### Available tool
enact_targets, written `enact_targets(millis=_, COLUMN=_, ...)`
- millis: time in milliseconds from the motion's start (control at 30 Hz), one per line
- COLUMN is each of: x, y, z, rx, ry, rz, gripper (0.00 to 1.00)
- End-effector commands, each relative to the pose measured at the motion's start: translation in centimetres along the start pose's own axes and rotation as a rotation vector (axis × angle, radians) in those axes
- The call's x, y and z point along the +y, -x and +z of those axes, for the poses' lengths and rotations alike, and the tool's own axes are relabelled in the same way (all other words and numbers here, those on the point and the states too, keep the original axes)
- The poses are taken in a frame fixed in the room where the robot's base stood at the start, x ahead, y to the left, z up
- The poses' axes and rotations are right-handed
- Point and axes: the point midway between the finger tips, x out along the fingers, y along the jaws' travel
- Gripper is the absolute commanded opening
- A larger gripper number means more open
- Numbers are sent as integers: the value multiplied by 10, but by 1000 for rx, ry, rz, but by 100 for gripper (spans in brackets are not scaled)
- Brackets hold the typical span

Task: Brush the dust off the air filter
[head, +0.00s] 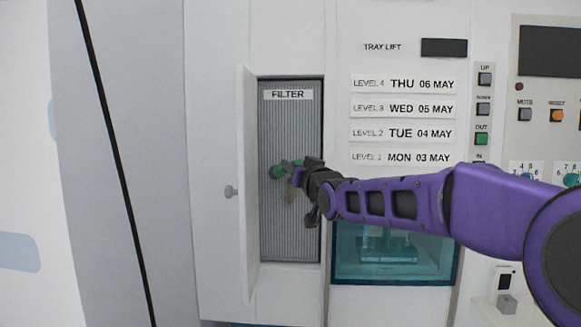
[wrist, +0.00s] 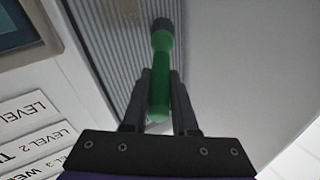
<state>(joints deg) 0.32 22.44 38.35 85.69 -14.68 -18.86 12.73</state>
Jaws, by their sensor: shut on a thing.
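The air filter (head: 290,230) is a tall grey ribbed panel under a "FILTER" label, set in an open recess of the machine. A brownish smudge, perhaps dust, shows on it just below my gripper. My gripper (head: 298,175) is in front of the filter at about mid height. It is shut on a green-handled brush (head: 277,171). In the wrist view the brush's green handle (wrist: 160,80) stands between the fingers, and its dark end is at the ribbed filter (wrist: 112,30). I cannot tell whether the end touches the filter. My gripper and arm hide part of the filter's right side.
To the right are level labels (head: 402,108), a teal window (head: 390,262) and a column of buttons (head: 483,108). My arm crosses in front of these.

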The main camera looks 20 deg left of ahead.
Motion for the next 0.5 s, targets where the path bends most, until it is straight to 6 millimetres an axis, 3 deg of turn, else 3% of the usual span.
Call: enact_targets(millis=500, x=20, y=9, z=-7, rx=2, ry=0, rz=4, gripper=0)
